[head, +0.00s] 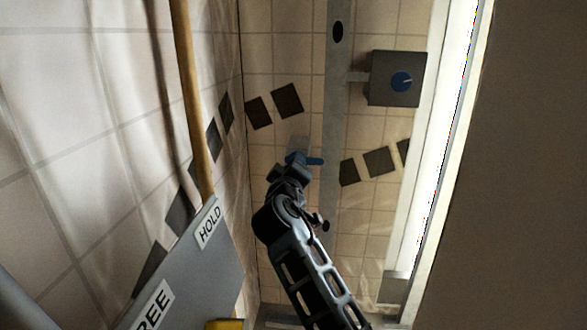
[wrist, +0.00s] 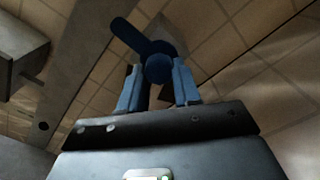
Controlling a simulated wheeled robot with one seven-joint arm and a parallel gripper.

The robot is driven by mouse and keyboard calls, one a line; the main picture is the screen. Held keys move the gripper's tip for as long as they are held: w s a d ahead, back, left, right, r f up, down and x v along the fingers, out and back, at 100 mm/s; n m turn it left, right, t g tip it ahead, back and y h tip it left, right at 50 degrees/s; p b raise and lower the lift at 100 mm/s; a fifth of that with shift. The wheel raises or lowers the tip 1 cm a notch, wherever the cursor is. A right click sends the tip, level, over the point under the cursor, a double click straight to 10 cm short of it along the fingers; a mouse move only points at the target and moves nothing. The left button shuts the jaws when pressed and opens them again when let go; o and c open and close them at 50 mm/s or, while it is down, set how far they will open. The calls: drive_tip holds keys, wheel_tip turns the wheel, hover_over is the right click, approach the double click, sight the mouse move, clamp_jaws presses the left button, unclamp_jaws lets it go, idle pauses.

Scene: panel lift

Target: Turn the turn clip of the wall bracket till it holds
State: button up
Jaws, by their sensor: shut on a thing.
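The blue turn clip (head: 314,160) is on the tiled wall in the middle of the head view, its lever pointing right toward the metal rail. In the wrist view the clip (wrist: 128,36) has a round hub with its lever pointing up and left. A pale grey piece (head: 299,143), likely the wall bracket, shows just above the clip; it is partly hidden. My gripper (head: 291,160) is at the clip. In the wrist view my gripper's (wrist: 157,88) two blue fingers stand on both sides of the hub, shut on the clip.
A grey metal rail (head: 337,110) runs just right of the clip. A grey box (head: 394,92) with a blue knob is farther right. A grey board (head: 205,262) marked HOLD and FREE is at lower left, below a wooden pole (head: 188,100). A bright strip (head: 437,130) borders the right.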

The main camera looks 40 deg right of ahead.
drive_tip(key=o, duration=1.1)
drive_tip(key=shift+c, duration=0.2)
drive_tip(key=p+v, duration=0.1)
drive_tip(key=v, duration=0.6)
drive_tip(key=shift+s+a+p, duration=0.25)
drive_tip(key=shift+a+p, duration=0.05)
